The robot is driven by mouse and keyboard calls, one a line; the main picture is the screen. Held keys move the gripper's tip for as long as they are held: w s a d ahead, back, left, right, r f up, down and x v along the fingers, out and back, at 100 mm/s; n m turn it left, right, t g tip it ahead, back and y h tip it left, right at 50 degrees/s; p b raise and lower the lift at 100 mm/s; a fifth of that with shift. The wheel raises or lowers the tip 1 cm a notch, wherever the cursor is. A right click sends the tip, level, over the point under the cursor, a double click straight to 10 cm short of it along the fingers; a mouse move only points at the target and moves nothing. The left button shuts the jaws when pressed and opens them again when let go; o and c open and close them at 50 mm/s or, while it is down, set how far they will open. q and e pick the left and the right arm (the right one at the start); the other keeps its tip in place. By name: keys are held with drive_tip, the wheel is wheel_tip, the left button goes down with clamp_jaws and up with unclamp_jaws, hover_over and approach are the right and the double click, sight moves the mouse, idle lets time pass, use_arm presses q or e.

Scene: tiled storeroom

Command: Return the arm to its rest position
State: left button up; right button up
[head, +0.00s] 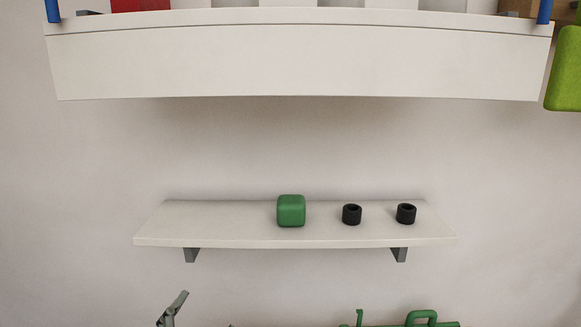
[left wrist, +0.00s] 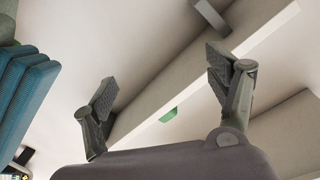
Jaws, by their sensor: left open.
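My left gripper shows in the left wrist view (left wrist: 160,82) with its two grey fingers wide apart and nothing between them. In the head view only a grey finger tip of the left gripper (head: 173,308) shows at the bottom edge, below and in front of the wall shelf; the rest of that arm is out of frame. My right gripper is in neither view.
A white wall shelf (head: 220,222) holds a green rounded block (head: 291,211) and two black cups (head: 352,215) (head: 406,214). A larger white shelf (head: 300,70) is above. Green handled objects (head: 421,318) show at the bottom. A teal ribbed object (left wrist: 25,90) is at the left.

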use_arm(q)
drive_tip(key=s+a+f+n+g+y, duration=0.1)
drive_tip(key=s+a+f+n+g, duration=0.1)
drive_tip(key=s+f+g, duration=0.45)
drive_tip(key=s+a+f+n+g+y, duration=0.1)
drive_tip(key=s+a+f+n, duration=0.15)
drive_tip(key=f, duration=0.75)
drive_tip(key=s+f+n+g, duration=0.2)
drive_tip(key=s+f+g, duration=0.45)
drive_tip(key=s, duration=0.75)
wheel_tip(320, 180, down, 29)
drive_tip(key=s+g, duration=0.1)
drive_tip(key=s, duration=0.2)
drive_tip(key=s+a+f+g, duration=0.1)
drive_tip(key=s+a+f, duration=0.2)
drive_tip(key=s+f, duration=1.1)
drive_tip(key=shift+s+a+f+m+g, duration=0.2)
drive_tip(key=shift+s+m+g, duration=0.15)
drive_tip(key=shift+s, duration=0.5)
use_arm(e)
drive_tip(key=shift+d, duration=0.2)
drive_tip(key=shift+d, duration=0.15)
